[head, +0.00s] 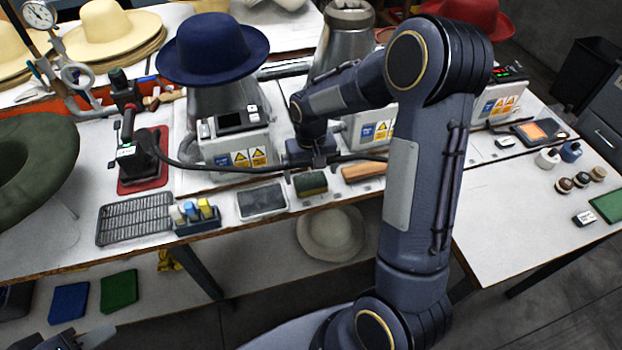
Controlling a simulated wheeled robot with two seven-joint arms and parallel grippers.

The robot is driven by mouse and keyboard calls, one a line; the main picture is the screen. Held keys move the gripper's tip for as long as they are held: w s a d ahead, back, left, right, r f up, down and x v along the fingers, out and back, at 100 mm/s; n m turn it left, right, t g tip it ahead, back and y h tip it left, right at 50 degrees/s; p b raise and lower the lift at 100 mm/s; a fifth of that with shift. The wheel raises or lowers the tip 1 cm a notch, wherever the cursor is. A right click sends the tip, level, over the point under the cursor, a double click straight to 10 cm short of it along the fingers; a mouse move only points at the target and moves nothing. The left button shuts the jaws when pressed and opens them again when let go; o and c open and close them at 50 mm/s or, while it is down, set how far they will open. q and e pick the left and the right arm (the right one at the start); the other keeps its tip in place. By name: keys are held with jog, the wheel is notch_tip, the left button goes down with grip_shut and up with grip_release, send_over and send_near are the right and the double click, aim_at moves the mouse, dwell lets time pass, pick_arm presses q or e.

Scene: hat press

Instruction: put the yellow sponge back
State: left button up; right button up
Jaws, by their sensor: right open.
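A sponge block (311,184) with a dark green top and yellowish lower side lies near the front edge of the bench, between a grey pad in a tray and a wooden-handled piece.
The grey pad tray (262,201) is left of the sponge; the wooden-handled piece (362,171) is right. A bottle rack (195,217) and wire grid (134,219) stand further left. A blue hat (212,48) sits on a press behind. A black cable runs behind the sponge.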

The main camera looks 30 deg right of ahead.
aim_at(311, 182)
notch_tip(311, 182, up, 7)
jog(key=s+a+r+t+y, duration=0.25)
jog(key=s+r, duration=0.55)
jog(key=s, duration=0.4)
jog(key=s+a+n+t+y, duration=0.1)
jog(key=s+a+t, duration=0.2)
jog(key=s, duration=0.7)
jog(key=shift+a+f, duration=0.25)
jog(key=shift+a, duration=0.65)
